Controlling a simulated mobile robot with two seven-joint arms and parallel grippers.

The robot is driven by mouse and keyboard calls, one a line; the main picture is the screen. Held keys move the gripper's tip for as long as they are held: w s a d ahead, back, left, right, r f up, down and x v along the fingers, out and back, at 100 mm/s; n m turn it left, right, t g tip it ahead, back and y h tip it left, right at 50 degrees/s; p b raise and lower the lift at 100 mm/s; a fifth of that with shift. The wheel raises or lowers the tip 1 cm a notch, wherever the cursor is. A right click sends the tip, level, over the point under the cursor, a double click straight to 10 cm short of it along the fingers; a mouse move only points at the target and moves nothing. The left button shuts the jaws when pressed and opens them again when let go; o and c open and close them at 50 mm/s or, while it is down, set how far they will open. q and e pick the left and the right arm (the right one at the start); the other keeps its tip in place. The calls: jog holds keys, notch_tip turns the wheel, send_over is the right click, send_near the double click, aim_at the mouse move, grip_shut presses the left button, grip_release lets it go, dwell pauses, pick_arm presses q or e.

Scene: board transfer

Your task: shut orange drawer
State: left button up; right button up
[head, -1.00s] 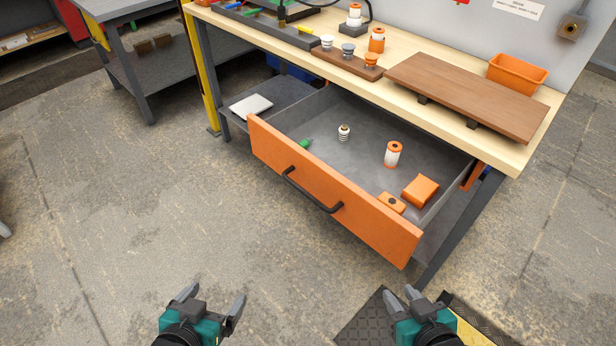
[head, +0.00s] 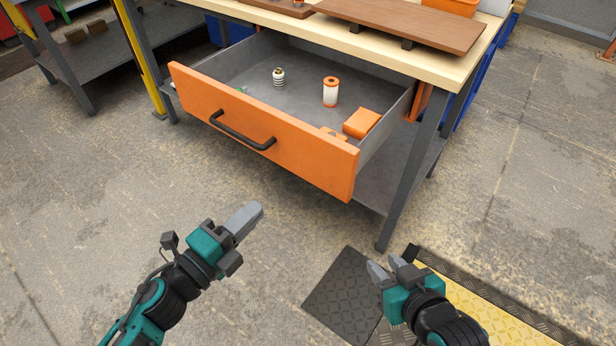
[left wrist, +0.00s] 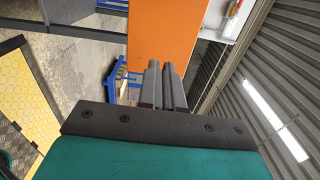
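The orange drawer (head: 265,130) is pulled well out from under the workbench, with its grey interior showing. Its front carries a black bar handle (head: 242,134). My left gripper (head: 252,214) is in front of and below the drawer front, apart from it, its fingers together with nothing between them. In the left wrist view the fingers (left wrist: 162,84) lie close side by side, with the orange drawer front (left wrist: 165,35) beyond them. My right gripper (head: 384,263) is lower right of the drawer, fingers apart and empty, over the floor mat.
The drawer holds a striped white item (head: 279,79), a white-orange cylinder (head: 330,92) and an orange box (head: 361,123). The bench leg (head: 408,185) stands right of the drawer. A black mat (head: 345,292) lies on the floor. Floor in front of the drawer is clear.

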aim_at(305, 159)
pick_arm(q)
jog(key=x, duration=1.3)
jog(key=shift+w, duration=0.25)
grip_shut()
pick_arm(e)
jog(key=shift+a+f, duration=0.1)
jog(key=shift+f, duration=0.25)
pick_arm(q)
jog(key=shift+w+d+r+b, duration=0.1)
jog(key=shift+b, duration=0.2)
